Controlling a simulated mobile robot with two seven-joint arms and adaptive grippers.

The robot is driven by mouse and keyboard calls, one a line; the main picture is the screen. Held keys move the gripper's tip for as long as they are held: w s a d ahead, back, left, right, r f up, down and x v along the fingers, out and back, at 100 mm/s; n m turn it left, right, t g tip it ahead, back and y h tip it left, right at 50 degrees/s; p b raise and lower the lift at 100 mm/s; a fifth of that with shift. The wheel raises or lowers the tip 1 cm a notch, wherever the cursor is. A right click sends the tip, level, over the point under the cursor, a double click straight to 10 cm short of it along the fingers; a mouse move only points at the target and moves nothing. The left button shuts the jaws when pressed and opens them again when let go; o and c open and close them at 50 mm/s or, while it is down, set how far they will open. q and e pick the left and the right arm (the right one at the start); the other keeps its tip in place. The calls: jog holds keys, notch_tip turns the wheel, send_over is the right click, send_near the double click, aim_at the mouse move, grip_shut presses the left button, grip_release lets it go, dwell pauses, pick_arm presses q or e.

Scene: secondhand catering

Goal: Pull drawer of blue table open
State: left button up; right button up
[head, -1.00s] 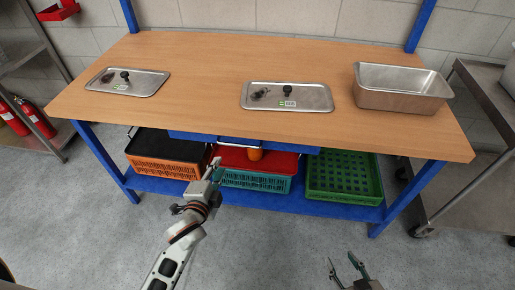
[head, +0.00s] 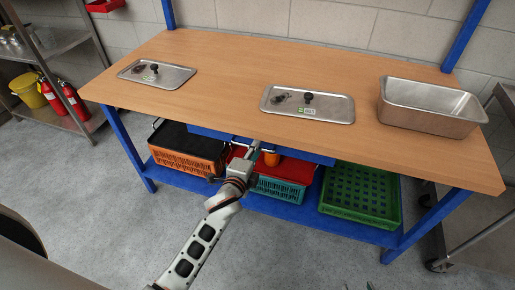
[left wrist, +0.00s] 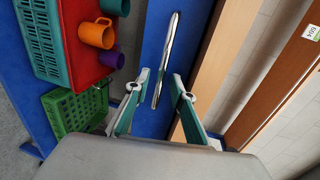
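The blue table has a wooden top (head: 240,75) and a blue drawer (head: 312,155) under its front edge. In the left wrist view the drawer front (left wrist: 152,40) carries a long silver bar handle (left wrist: 167,55). My left gripper (head: 254,150) is at the drawer front in the head view. In the left wrist view its two fingers (left wrist: 160,84) are apart, one on each side of the handle's near end; I cannot tell whether they touch it. Only the fingertips of my right gripper (head: 358,287) show at the bottom edge, apart.
An orange crate (head: 185,155), a teal crate (head: 278,188) and a green crate (head: 360,193) sit on the lower shelf. An orange mug (left wrist: 97,33) is near the drawer.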

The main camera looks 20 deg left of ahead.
pick_arm(q)
jog(key=shift+x, duration=0.8)
jog(key=shift+w+f, duration=0.1)
jog(key=shift+w, duration=0.05)
grip_shut()
